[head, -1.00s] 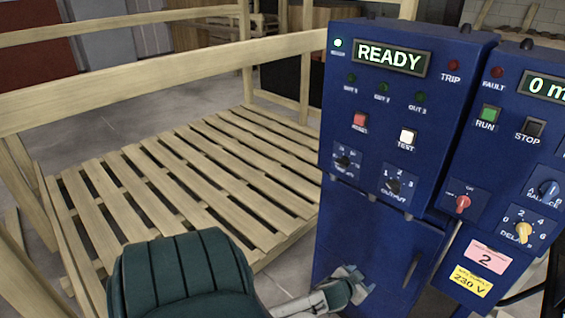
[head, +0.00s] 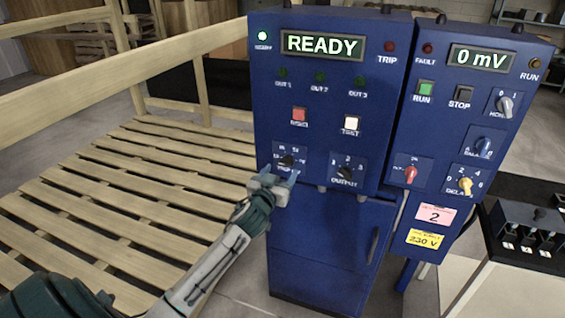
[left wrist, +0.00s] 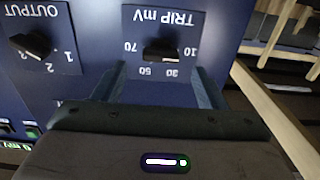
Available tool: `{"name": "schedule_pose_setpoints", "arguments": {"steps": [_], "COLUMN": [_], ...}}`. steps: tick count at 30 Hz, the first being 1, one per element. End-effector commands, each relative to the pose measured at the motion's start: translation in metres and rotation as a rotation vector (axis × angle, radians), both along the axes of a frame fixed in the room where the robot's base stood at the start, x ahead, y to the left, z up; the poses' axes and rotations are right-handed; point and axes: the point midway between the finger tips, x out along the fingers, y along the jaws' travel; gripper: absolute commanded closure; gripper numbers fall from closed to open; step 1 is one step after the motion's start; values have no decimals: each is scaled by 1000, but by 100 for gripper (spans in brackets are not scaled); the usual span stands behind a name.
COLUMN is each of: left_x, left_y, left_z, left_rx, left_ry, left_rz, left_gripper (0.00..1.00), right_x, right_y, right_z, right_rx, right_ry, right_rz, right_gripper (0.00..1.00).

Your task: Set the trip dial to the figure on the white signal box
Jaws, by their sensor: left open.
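The trip dial (head: 286,160) is a black knob on a dark plate at the lower left of the blue cabinet. In the left wrist view the dial (left wrist: 160,51) appears upside down, labelled TRIP mV, with 10, 30, 50 and 70 around it. I cannot tell clearly where its pointer stands. My left gripper (head: 279,177) is open and empty just below and in front of the dial. In the left wrist view its fingers (left wrist: 158,82) are on either side of the space below the knob, not closed on it. I cannot make out a white signal box. My right gripper is not in view.
The output dial (head: 345,173) is close to the right of the trip dial. Red (head: 299,115) and white (head: 351,124) buttons sit above. A second blue panel (head: 425,125) stands to the right, reading 0 mV. A wooden pallet (head: 150,190) and rails fill the left.

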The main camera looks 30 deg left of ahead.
Motion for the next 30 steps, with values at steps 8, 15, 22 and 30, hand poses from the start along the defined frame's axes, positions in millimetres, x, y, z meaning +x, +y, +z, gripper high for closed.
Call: {"name": "schedule_pose_setpoints", "arguments": {"steps": [8, 15, 22, 30], "left_x": [38, 45, 45, 45], "left_y": [9, 11, 11, 10], "left_z": [1, -1, -1, -1], "left_rx": [1, 2, 2, 2], "left_ry": [1, 1, 1, 1], "left_rz": [1, -1, -1, -1], "left_gripper": [35, 35, 46, 79], "right_x": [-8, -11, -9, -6], "right_y": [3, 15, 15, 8], "right_z": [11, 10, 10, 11], "right_rx": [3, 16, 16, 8], "right_ry": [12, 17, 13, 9], "right_rz": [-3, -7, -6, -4], "right_gripper": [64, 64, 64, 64]}}
